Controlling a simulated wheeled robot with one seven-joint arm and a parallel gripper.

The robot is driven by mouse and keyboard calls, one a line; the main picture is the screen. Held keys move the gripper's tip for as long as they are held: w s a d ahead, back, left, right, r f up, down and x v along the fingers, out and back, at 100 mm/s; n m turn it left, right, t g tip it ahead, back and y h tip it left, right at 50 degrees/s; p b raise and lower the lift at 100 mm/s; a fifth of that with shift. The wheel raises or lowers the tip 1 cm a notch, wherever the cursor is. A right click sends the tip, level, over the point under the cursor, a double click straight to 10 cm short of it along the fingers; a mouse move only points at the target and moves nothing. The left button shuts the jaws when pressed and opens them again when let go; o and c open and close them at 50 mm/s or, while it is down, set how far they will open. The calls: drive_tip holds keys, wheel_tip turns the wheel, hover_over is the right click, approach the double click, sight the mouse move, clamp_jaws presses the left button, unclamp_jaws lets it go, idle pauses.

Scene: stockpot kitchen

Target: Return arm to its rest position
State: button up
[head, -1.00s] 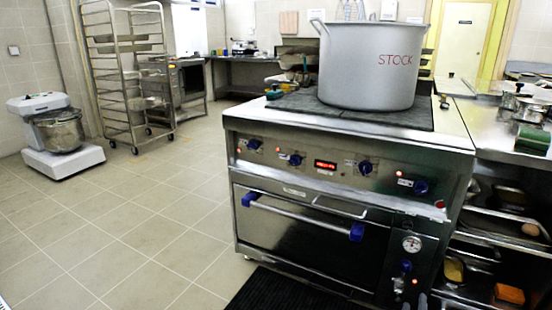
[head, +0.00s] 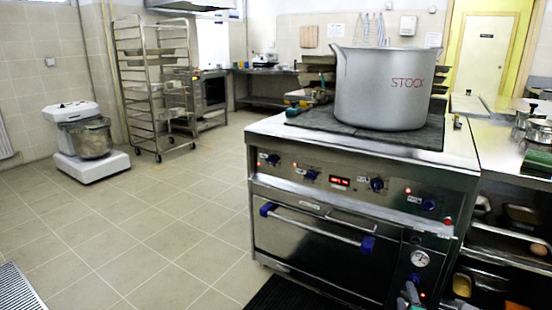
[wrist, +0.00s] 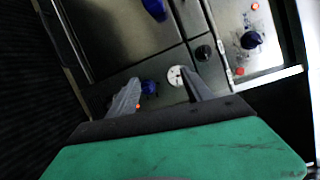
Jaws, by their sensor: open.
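My gripper (wrist: 160,90) shows in the wrist view with its two fingers apart and nothing between them. It points at the front of the steel range, with the dial gauge (wrist: 177,76) and a blue knob (wrist: 149,87) beyond the fingers. In the head view, a small part of my gripper (head: 410,294) shows at the bottom edge, low in front of the range (head: 300,240). The rest of my arm is hidden below that view. The large pot marked STOCK (head: 385,95) stands upright on the range top, apart from my gripper.
A dark mat (head: 285,295) lies before the range. Steel shelving (head: 510,240) with containers stands close on the right. A floor mixer (head: 88,145) and a rack trolley (head: 155,85) stand at the back left. The tiled floor (head: 150,230) is clear on the left.

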drive_tip(key=w+a+r+n+g+y+p, duration=0.1)
drive_tip(key=w+a+r+n+y+p, duration=0.15)
drive_tip(key=a+r+n+p, duration=0.55)
drive_tip(key=w+a+r+n+g+y+p, duration=0.3)
drive_tip(key=a+r, duration=0.4)
drive_tip(key=r, duration=0.6)
drive_tip(key=s+a+r+n+g+y+p, duration=0.1)
drive_tip(key=s+a+r+n+p, duration=0.25)
drive_tip(key=r, duration=0.25)
drive_tip(key=s+a+r+n+g+y+p, duration=0.1)
drive_tip(key=s+a+r+n+p, duration=0.15)
drive_tip(key=a+r, duration=0.25)
drive_tip(key=s+a+r+n+g+p, duration=0.2)
drive_tip(key=s+r+p, duration=0.2)
drive_tip(key=s, duration=0.5)
drive_tip(key=s+a+r+n+g+h+p, duration=0.1)
drive_tip(key=s+a+r+n+g+p, duration=0.1)
drive_tip(key=s+r+p, duration=0.3)
drive_tip(key=s+a+r+n+g+h+p, duration=0.1)
drive_tip(key=s+a+r+n+g+p, duration=0.1)
drive_tip(key=s+r, duration=0.7)
drive_tip(key=s+a+n+p, duration=0.1)
drive_tip(key=s+p, duration=0.1)
drive_tip(key=s, duration=0.2)
drive_tip(key=shift+s+r+g+p, duration=0.35)
drive_tip(key=shift+g+p, duration=0.05)
drive_tip(key=shift+h, duration=0.25)
